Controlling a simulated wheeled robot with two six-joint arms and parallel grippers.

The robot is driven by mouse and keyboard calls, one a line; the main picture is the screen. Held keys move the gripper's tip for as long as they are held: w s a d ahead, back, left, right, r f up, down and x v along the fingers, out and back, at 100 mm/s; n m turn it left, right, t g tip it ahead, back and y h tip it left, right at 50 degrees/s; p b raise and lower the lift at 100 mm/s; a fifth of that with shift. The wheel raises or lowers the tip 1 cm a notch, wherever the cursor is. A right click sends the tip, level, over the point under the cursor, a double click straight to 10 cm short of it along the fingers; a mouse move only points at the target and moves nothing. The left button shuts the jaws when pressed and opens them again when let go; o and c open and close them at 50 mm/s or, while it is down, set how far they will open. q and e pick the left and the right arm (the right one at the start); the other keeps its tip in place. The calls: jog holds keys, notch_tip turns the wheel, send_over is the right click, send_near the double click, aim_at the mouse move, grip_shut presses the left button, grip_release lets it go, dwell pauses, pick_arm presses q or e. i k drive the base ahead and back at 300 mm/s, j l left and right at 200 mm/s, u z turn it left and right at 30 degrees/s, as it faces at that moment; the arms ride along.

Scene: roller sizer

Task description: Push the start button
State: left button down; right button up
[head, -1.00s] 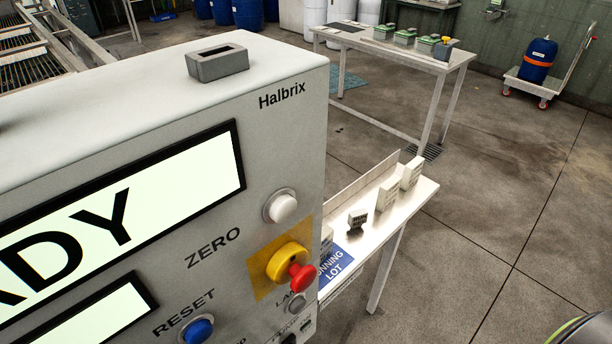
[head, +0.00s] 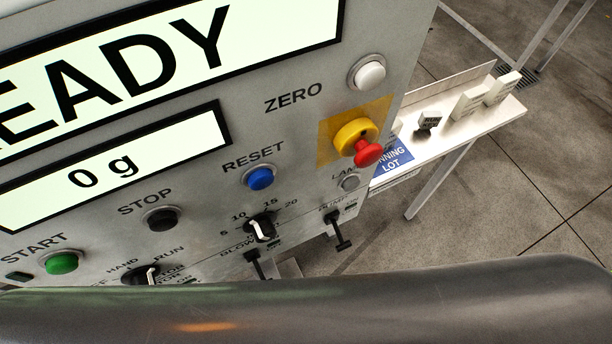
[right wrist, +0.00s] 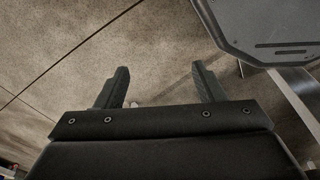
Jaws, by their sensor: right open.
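The green START button (head: 62,263) sits at the lower left of the grey control panel (head: 290,75) in the head view, under its START label. The black STOP button (head: 163,219) and the blue RESET button (head: 260,178) are up and to the right of it. The displays (head: 110,175) read "READY", cut at the left, and "0 g". My right gripper (right wrist: 165,90) is open and empty in the right wrist view, over the concrete floor, apart from the panel. One of my arm links covers the bottom of the head view. My left gripper is not in view.
A red and yellow emergency knob (head: 368,151) sticks out from the panel's right side, below the white ZERO button (head: 370,75). Black rotary knobs (head: 262,229) lie lower down. A side shelf (head: 450,130) holds small blocks.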

aim_at(59, 265)
jog(key=u, duration=1.85)
